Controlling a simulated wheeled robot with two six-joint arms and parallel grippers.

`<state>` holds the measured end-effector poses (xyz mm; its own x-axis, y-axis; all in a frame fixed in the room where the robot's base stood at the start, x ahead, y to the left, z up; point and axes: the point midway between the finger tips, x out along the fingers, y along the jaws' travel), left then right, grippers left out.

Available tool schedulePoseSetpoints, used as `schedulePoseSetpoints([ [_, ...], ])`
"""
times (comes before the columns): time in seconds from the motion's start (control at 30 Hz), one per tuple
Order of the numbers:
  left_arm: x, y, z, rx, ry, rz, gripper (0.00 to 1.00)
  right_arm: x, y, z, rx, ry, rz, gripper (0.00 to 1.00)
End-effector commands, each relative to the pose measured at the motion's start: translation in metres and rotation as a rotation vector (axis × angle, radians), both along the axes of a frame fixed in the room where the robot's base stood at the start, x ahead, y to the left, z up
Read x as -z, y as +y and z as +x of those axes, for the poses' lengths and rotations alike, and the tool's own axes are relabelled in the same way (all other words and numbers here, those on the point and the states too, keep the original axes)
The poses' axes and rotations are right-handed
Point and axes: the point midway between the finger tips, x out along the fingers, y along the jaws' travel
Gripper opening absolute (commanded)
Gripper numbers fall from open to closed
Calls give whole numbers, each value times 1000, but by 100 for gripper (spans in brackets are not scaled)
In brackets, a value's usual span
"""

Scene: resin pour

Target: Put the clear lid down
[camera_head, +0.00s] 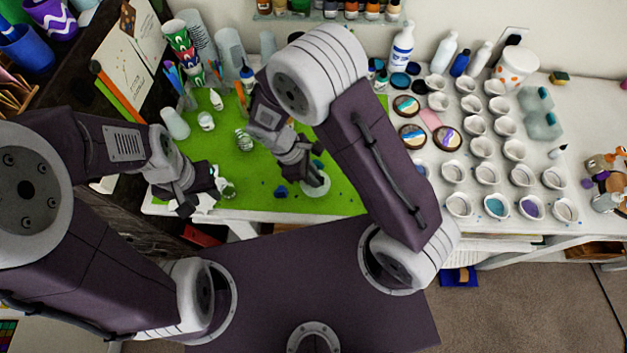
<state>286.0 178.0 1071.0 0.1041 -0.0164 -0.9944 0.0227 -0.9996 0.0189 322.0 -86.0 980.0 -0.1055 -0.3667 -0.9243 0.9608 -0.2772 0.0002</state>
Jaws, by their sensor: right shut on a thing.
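The clear lid (318,188) shows as a pale, see-through round disc over the front part of the green mat (345,207). My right gripper (308,180) is shut on it from above and hides part of it. I cannot tell whether the lid touches the mat. My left gripper (203,203) is at the mat's left front edge, beside a small clear cup or jar (226,188). Its fingers are too small and dark to tell open from shut.
Blue bits (281,191) lie on the mat left of the lid. Small jars (206,121) and clear cups (174,124) stand at the back left. Rows of white cups (482,147) fill the table's right side. Round painted pieces (447,138) lie right of my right arm.

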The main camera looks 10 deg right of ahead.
Motion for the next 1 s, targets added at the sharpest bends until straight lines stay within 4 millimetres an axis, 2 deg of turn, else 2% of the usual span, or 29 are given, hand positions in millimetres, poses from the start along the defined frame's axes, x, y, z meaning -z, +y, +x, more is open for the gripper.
schedulePoseSetpoints([
  [0.07,-1,0,0,0,0,0,36,4,0,0,-1,2,-2,0],
  [0.2,-4,0,0,0,0,0,36,29,-1,-1,-1,5,-3,0],
  [0.3,-5,0,0,0,0,0,36,39,-1,0,-1,2,-1,0],
  [0.67,-1,0,0,0,0,0,36,45,-1,0,-1,0,0,0],
  [0.7,-2,0,0,0,0,0,36,43,-1,0,-1,0,0,26],
  [0.73,-3,0,0,0,0,0,36,43,-1,0,-1,0,0,35],
  [0.77,-3,0,0,0,0,0,36,43,-1,0,-1,0,0,37],
  [1.0,-3,0,0,0,0,0,36,43,-1,0,-1,0,0,37],
])
